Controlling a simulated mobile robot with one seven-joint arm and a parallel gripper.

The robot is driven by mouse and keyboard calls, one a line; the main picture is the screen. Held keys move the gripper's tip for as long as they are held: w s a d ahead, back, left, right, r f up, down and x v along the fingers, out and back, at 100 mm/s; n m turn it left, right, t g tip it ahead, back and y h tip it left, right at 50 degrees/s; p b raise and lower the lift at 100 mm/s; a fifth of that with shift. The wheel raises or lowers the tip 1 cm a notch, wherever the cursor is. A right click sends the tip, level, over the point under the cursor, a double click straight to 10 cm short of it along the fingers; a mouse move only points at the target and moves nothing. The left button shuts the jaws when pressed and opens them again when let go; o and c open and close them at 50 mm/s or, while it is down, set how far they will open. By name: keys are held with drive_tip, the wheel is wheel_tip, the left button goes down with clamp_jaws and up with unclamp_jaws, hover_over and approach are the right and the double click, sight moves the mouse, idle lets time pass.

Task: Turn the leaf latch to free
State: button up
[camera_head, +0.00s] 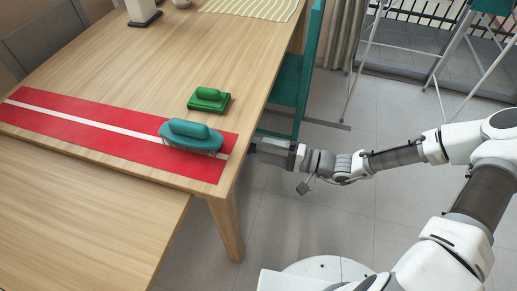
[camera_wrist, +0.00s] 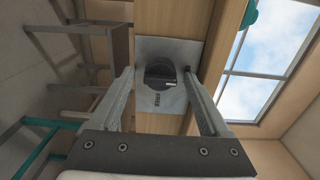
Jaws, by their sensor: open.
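The leaf latch shows in the wrist view as a pale grey plate with a dark round knob (camera_wrist: 160,72) in its middle. A small dark marking lies below the knob on the plate. The plate is fixed to a wooden face of the table. My gripper (camera_wrist: 159,76) is open, with one finger on each side of the knob; I cannot tell whether either finger touches it. In the head view my gripper (camera_head: 257,148) is at the table's right edge, partly hidden by it, and the latch is out of sight.
A teal chair (camera_head: 290,85) stands close beyond my gripper.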

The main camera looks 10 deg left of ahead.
clamp_jaws()
idle(0.4)
drive_tip(key=shift+r+m+p, duration=0.1)
drive_tip(key=shift+m+p, duration=0.2)
drive_tip(key=shift+p, duration=0.05)
drive_tip(key=m+p, duration=1.1)
drive_tip(key=m, duration=0.6)
drive_tip(key=shift+m, duration=0.4)
